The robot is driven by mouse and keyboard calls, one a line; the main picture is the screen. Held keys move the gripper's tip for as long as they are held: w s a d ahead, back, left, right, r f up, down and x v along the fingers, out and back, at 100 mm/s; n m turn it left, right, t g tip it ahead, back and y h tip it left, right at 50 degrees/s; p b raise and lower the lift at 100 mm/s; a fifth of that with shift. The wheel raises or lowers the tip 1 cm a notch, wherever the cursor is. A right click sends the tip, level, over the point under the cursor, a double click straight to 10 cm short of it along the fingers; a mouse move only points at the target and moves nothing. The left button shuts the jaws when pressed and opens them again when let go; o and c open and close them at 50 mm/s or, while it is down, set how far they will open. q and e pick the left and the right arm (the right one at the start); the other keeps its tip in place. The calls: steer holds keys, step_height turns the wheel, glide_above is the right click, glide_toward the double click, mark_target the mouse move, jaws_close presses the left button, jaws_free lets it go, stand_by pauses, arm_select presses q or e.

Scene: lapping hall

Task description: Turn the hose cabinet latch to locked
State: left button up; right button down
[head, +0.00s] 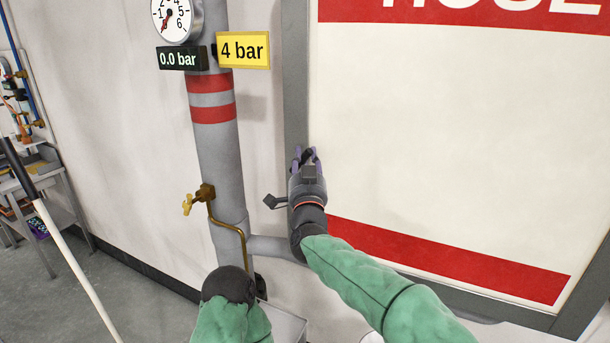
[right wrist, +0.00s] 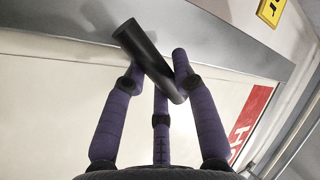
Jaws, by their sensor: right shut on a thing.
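The hose cabinet (head: 450,150) fills the right of the head view, with a white door, red bands, part of the word HOSE and a grey frame. Its latch (right wrist: 150,60) shows in the right wrist view as a short black round bar, slanting across the grey frame. My right gripper (head: 305,158) is at the left frame of the cabinet, its purple fingers (right wrist: 160,95) shut on the latch. In the head view the gripper mostly hides the latch. My left gripper is not in view.
A grey pipe (head: 212,145) with red bands stands left of the cabinet, with a gauge (head: 177,18), a 0.0 bar sign (head: 182,58), a yellow 4 bar sign (head: 243,50) and a brass tap (head: 188,204). A metal bench (head: 45,175) stands far left.

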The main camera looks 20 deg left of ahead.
steer(key=m+t+h+b, duration=0.1)
steer(key=m+b, duration=0.1)
steer(key=m, duration=0.1)
steer(key=f+m+t+h+b, duration=0.1)
steer(key=m+b, duration=0.2)
steer(key=shift+t+h, duration=0.3)
steer(key=shift+t, duration=0.1)
steer(key=m+h+b, duration=0.1)
steer(key=m, duration=0.1)
steer(key=m+t+h+b, duration=0.1)
steer(key=m, duration=0.1)
steer(key=shift+f+h, duration=0.1)
steer(key=shift+h, duration=0.3)
steer(key=m+h, duration=0.2)
steer(key=m, duration=0.1)
steer(key=shift+t, duration=0.4)
steer(key=shift+d+m+h+b, duration=0.1)
steer(key=shift+m+h+b, duration=0.2)
steer(key=shift+m+h, duration=1.55)
steer(key=shift+f+m, duration=0.1)
steer(key=shift+m, duration=0.35)
steer(key=c, duration=1)
jaws_free()
